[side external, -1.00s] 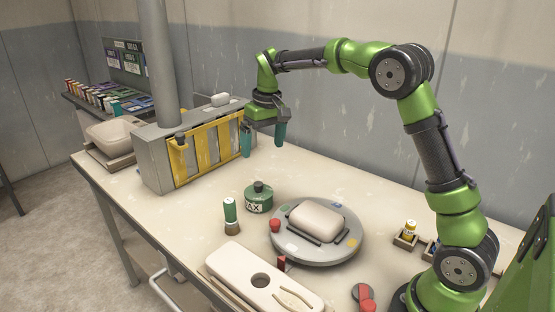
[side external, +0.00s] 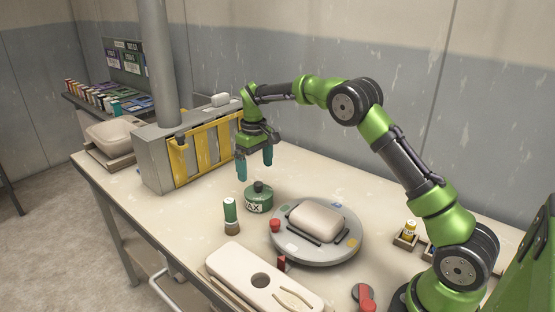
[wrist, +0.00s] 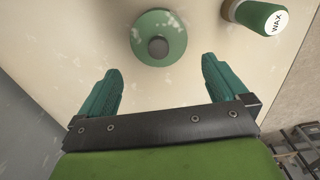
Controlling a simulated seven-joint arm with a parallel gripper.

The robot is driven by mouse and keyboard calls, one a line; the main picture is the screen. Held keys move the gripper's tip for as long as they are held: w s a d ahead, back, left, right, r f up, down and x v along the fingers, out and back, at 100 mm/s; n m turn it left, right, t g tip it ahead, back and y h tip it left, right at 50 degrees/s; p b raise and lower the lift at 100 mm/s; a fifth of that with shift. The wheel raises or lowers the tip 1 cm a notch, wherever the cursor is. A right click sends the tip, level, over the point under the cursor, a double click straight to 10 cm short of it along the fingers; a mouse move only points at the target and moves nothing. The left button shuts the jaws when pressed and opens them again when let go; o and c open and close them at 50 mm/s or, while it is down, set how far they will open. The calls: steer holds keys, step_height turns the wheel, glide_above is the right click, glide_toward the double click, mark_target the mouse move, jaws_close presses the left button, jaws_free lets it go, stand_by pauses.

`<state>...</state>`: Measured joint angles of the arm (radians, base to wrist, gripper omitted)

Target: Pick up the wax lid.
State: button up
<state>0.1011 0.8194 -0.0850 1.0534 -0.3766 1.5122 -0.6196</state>
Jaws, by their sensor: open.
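My gripper (side external: 255,168) is open and empty, pointing down above the pot. In the wrist view my gripper (wrist: 160,70) has its two teal fingers spread apart, with the lid beyond the fingertips, not touching.
The round carousel (side external: 290,245) with a pale block (side external: 317,221) is to the right. A grey box with a yellow rack (side external: 205,150) stands behind left.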

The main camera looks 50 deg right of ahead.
mark_target(257, 183)
steer(key=shift+s+f, duration=0.15)
steer(key=shift+f, duration=1.55)
steer(key=shift+s+f, duration=0.1)
steer(key=shift+f, duration=1.6)
steer(key=c, duration=0.9)
steer(key=shift+c, duration=0.2)
steer(key=shift+r, duration=0.1)
